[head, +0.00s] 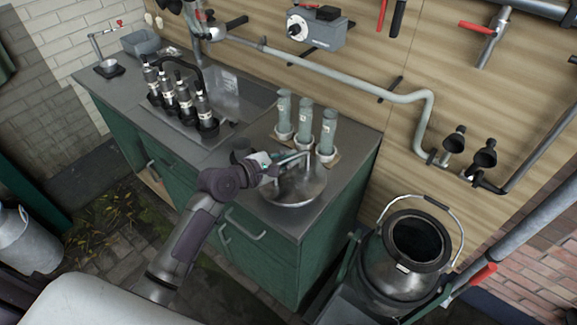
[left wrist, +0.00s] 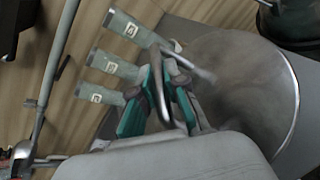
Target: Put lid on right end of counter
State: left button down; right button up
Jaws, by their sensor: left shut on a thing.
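The lid (head: 292,190) is a round grey metal disc with a raised handle. In the head view it is at the right end of the counter (head: 300,222), close to the front edge. I cannot tell whether it rests on the top or is just above it. My left gripper (head: 300,160) comes in from the left and is shut on the lid's handle. In the left wrist view the gripper (left wrist: 165,105) has its teal-sided fingers around the handle, with the lid (left wrist: 245,90) to the right. My right gripper is not in view.
Several grey-green cylinders (head: 305,125) stand behind the lid on the counter. Dark-based bottles (head: 183,100) stand by the sink further left. An open metal churn (head: 405,265) with a raised bail handle is right of the counter. Pipes (head: 340,72) run along the wall.

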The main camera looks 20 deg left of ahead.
pick_arm(q)
jog(key=shift+f, duration=1.2)
jog(key=c, duration=1.7)
grip_release()
jog(key=shift+f, duration=0.25)
jog(key=o, duration=0.5)
jog(key=shift+s, duration=0.1)
jog(key=shift+r, duration=0.15)
jog(key=b+v, duration=0.1)
jog(key=v, duration=1.1)
